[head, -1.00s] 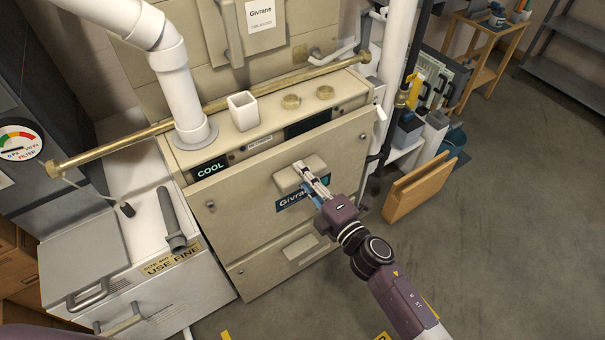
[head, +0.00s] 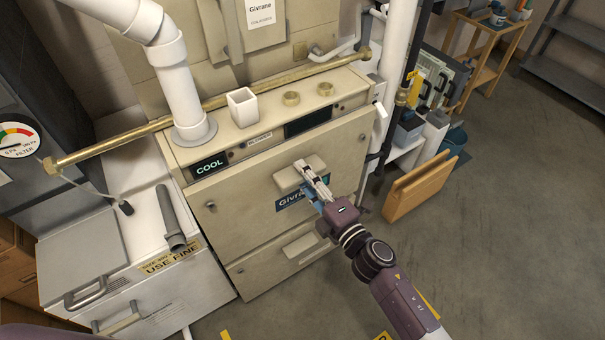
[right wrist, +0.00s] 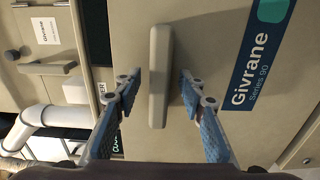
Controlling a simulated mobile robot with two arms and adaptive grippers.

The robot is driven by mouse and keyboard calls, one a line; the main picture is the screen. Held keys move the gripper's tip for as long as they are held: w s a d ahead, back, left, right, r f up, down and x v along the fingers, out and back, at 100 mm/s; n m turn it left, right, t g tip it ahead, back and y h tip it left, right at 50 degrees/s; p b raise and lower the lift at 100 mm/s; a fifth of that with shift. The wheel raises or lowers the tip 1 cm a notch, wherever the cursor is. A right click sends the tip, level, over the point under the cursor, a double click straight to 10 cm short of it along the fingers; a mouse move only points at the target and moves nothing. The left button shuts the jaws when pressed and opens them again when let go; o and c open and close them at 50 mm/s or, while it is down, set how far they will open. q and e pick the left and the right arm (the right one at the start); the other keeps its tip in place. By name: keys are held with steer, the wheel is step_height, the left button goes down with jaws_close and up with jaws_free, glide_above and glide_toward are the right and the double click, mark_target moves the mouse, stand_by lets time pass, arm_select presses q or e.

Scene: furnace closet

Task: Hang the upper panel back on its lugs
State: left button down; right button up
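The upper panel (head: 245,196) is a cream sheet with a blue Givrane label and a pale bar handle (head: 287,181). It stands at the front of the furnace, below the COOL display; I cannot tell whether it sits on its lugs, which are hidden. My right gripper (head: 308,172) is at the handle. In the right wrist view the handle (right wrist: 160,75) lies between the two blue-padded fingers of my right gripper (right wrist: 160,78), with a gap on each side, so it is open. My left gripper is not in view.
A white cup (head: 243,107) and two brass rings stand on the furnace top ledge. A brass pipe (head: 120,140) runs behind them. A lower panel (head: 300,249) is beneath.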

steer(key=v, duration=0.7)
steer(key=shift+s+r, duration=0.15)
steer(key=shift+d, duration=0.1)
stand_by(0.8)
steer(key=s+d+f+m+g+h, duration=0.25)
steer(key=d+f+m, duration=0.2)
steer(key=f, duration=0.65)
steer(key=s+d+f+m+g+h, duration=0.1)
steer(key=s+d+f+m+h, duration=0.3)
steer(key=f, duration=0.7)
steer(key=s+d+f+m+g+h, duration=0.1)
steer(key=s+d+f+m+g, duration=0.25)
steer(key=f, duration=0.65)
steer(key=s+d+f+m+g+h, duration=0.1)
steer(key=s+d+f+m+g, duration=0.1)
steer(key=s+f, duration=0.4)
steer(key=s+d+f+m+g+h, duration=0.1)
steer(key=s+d+f+m, duration=0.3)
steer(key=s, duration=1.1)
steer(key=s+d+f+m+g+h, duration=0.1)
steer(key=s+d+f+m+g, duration=0.2)
steer(key=s+f, duration=0.5)
steer(key=s+m, duration=0.1)
steer(key=s, duration=0.2)
steer(key=shift+s+d+f+m+g, duration=0.2)
steer(key=shift+d+f+m+g, duration=0.1)
steer(key=shift+m, duration=0.1)
steer(key=shift+c, duration=1.1)
steer(key=shift+w, duration=0.1)
